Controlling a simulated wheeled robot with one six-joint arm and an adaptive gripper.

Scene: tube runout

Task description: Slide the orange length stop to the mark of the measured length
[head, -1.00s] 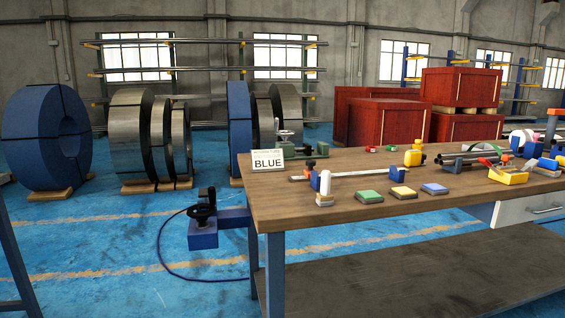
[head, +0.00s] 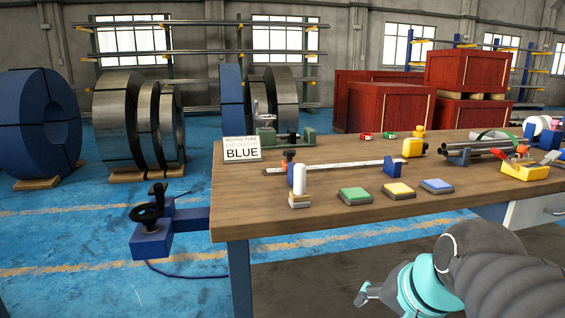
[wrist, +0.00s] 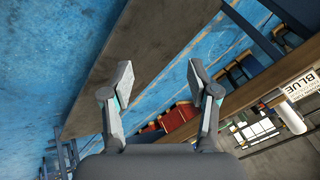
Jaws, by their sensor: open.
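Green (head: 355,195), yellow (head: 398,190) and blue (head: 437,186) pads lie in front of the rail. My gripper (wrist: 160,82) is open and empty, apart from these things. In the head view it is low in front of the bench.
A white cylinder (head: 299,181) stands at the bench's front left. Metal tubes (head: 485,148) and a yellow bin (head: 524,171) are at the right. A vice-like blue fixture (head: 152,240) juts out left of the bench (head: 330,218).

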